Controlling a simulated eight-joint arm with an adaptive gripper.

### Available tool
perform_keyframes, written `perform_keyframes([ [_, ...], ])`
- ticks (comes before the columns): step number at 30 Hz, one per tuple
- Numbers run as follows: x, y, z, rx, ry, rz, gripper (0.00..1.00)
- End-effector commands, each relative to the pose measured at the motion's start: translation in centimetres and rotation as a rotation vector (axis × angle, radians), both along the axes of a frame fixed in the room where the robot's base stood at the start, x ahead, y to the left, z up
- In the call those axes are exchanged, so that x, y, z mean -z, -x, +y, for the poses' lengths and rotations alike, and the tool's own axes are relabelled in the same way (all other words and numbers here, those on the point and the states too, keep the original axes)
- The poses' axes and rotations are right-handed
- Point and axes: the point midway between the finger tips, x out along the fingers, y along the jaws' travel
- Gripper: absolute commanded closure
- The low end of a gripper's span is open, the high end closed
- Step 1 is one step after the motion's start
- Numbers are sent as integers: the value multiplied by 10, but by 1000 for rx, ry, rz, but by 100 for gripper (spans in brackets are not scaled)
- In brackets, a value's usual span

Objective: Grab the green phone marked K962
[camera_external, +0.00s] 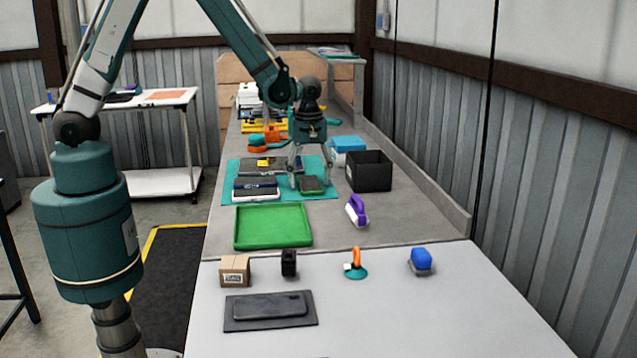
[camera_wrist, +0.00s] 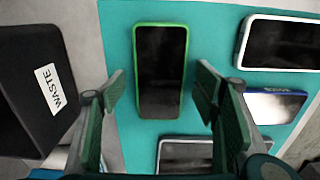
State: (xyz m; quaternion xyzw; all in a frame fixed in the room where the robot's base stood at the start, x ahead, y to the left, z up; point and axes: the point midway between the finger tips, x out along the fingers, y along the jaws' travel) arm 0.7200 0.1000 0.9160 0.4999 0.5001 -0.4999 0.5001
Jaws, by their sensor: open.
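The green phone (camera_wrist: 161,70), with a green rim and a dark screen, lies flat on the teal mat (camera_wrist: 216,14). In the external view the green phone (camera_external: 312,186) is near the mat's right side. No K962 mark can be read on it. My gripper (camera_wrist: 160,92) is open and empty, with one finger on each side of the phone in the wrist view. In the external view my gripper (camera_external: 308,182) points down over the phone. I cannot tell how far above it the fingertips are.
Other phones lie close by: a white-rimmed phone (camera_wrist: 282,44), a blue-rimmed one (camera_wrist: 276,106) and a grey one (camera_wrist: 186,154). A black WASTE bin (camera_external: 369,171) stands just right of the mat. A green tray (camera_external: 272,226) and a purple-handled tool (camera_external: 357,211) lie nearer the camera.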

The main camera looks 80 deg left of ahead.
Motion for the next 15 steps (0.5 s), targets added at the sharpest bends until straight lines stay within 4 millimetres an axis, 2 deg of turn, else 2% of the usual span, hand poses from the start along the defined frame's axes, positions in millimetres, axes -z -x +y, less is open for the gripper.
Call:
perform_keyframes([
  [11, 0, 0, 0, 0, 0, 0, 39],
  [15, 0, 0, 0, 0, 0, 0, 55],
])
